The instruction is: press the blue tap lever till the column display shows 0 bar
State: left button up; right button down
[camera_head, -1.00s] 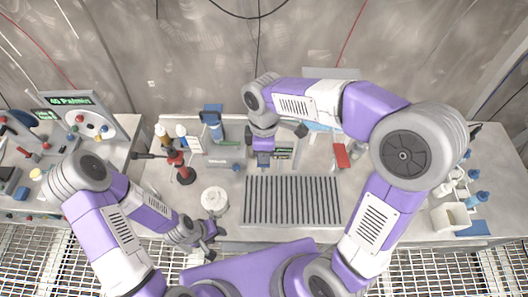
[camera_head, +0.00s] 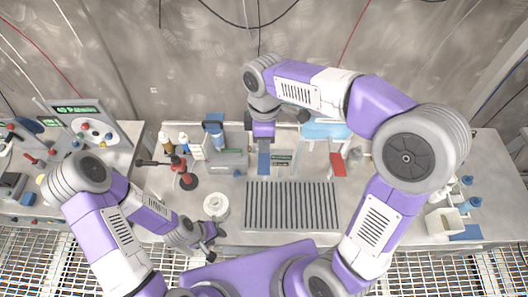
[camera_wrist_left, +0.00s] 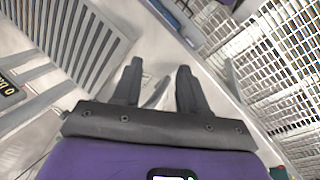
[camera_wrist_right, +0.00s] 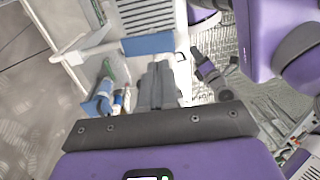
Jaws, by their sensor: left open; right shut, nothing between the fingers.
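The blue tap lever (camera_head: 264,163) is a flat blue bar behind the slatted tray. It lies across the top middle of the right wrist view (camera_wrist_right: 148,43). My right gripper (camera_head: 263,141) is over its back end; its fingers (camera_wrist_right: 158,82) are shut and empty, tips close to the lever. I cannot tell whether they touch. A small display (camera_head: 281,159) stands right of the lever, too small to read. The left wrist view shows a dark display (camera_wrist_left: 8,88) with yellow characters, cut off and not surely readable. My left gripper (camera_head: 211,238) is open and empty near the bench front.
The slatted tray (camera_head: 290,206) fills the bench middle. A white round jar (camera_head: 215,206), a red-and-black tool (camera_head: 182,172) and a blue-topped dispenser (camera_head: 214,133) stand left. A red piece (camera_head: 338,164) and blue-capped bottles (camera_head: 480,199) are to the right.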

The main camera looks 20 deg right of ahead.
notch_tip(320, 180, up, 6)
jog(key=w, duration=0.1)
jog(key=shift+w+d, duration=0.15)
jog(key=shift+d, duration=0.05)
dwell(1.2)
